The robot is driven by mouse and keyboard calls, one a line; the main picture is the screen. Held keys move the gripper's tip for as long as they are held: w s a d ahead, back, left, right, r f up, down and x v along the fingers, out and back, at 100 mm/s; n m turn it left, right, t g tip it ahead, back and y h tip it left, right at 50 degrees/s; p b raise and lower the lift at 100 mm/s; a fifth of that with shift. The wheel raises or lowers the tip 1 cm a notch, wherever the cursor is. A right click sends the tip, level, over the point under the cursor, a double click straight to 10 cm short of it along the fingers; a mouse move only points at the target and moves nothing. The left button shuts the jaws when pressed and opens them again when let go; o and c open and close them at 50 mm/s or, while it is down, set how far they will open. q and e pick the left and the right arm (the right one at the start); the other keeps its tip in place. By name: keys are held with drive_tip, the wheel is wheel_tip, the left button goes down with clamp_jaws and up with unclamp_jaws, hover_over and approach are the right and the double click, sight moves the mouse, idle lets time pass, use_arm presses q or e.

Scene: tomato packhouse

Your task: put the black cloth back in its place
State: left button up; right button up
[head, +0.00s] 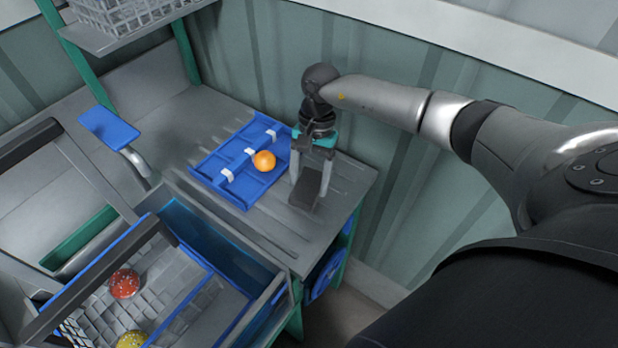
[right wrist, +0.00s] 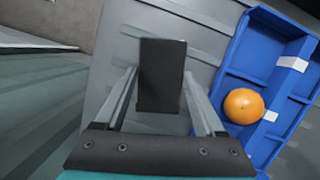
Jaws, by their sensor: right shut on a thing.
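The black cloth (head: 304,188) is a small dark folded rectangle at the right end of the grey bench. My right gripper (head: 310,190) points down over the bench and is shut on the cloth. In the right wrist view the cloth (right wrist: 162,75) shows as a dark upright rectangle between the two grey fingers (right wrist: 160,98). I cannot tell whether the cloth touches the bench top. My left gripper is not in view.
A blue divided tray (head: 236,192) with white clips lies just left of the gripper, holding an orange tomato (head: 264,161). A blue pad (head: 108,128) stands further left. At front left, a bin (head: 262,300) and a red tomato (head: 123,283). The bench edge is close right.

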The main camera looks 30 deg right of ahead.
drive_tip(key=shift+f+b, duration=0.35)
drive_tip(key=shift+b, duration=0.1)
idle(0.6)
drive_tip(key=o, duration=1.2)
drive_tip(key=shift+c, duration=0.2)
drive_tip(key=shift+c, duration=1.1)
drive_tip(key=shift+r, duration=0.1)
drive_tip(key=shift+r+p, duration=2.05)
drive_tip(key=shift+r, duration=1.45)
drive_tip(key=shift+f, duration=0.1)
